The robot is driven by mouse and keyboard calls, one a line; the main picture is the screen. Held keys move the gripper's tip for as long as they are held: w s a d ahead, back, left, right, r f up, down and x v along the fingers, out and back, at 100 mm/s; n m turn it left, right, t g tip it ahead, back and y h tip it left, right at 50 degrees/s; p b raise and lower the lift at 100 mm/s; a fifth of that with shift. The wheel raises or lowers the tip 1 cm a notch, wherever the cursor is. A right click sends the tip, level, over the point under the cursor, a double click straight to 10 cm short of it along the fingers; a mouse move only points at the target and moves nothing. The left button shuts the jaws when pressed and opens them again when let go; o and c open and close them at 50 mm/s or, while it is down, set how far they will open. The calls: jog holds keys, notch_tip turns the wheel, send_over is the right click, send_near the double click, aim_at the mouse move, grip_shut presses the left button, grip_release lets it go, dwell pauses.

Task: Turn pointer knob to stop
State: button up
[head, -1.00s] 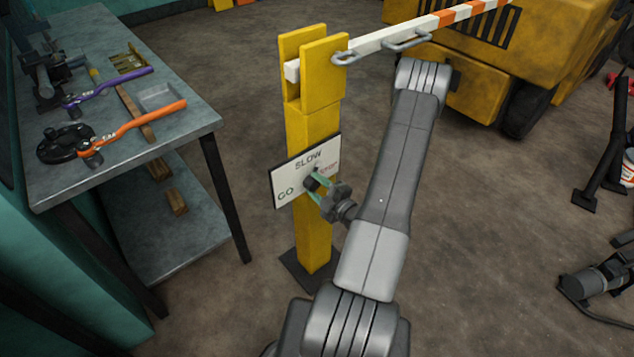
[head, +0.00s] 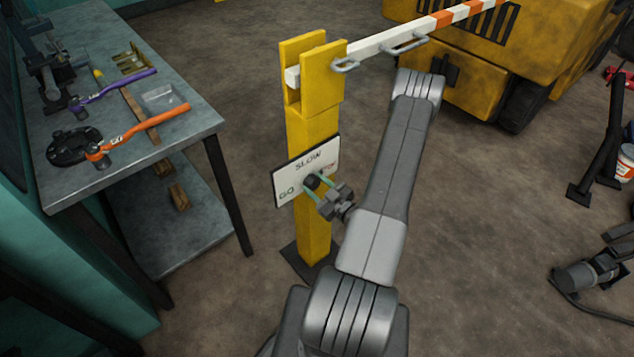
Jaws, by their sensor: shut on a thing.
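A white sign plate (head: 291,171) is fixed to a yellow post (head: 313,125). It reads GO at lower left and SLOW at the top, with a red word at right, partly covered, that seems to be STOP. The dark pointer knob (head: 312,181) sits low in the middle of the plate. My gripper (head: 316,187) has its two green fingers on either side of the knob and is shut on it. The knob's pointer cannot be made out clearly, so its exact direction is uncertain.
A striped barrier arm (head: 425,32) extends from the post top, above my arm. A metal workbench (head: 190,128) with purple-handled and orange-handled tools stands at left. A yellow forklift (head: 470,75) is behind at right. Open floor lies right of the post.

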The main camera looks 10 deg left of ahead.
jog(key=shift+m+p, duration=0.65)
jog(key=shift+m, duration=0.05)
jog(key=o, duration=1)
jog(key=shift+d, duration=0.15)
jog(key=v, duration=1.3)
jog(key=shift+s+d+b, duration=0.25)
jog(key=shift+s+b, duration=0.05)
jog(key=shift+b, duration=0.15)
jog(key=shift+w+a, duration=0.1)
jog(key=p+x, duration=0.1)
jog(key=x, duration=1.2)
jog(key=shift+w+a, duration=0.2)
jog(key=shift+a, duration=0.1)
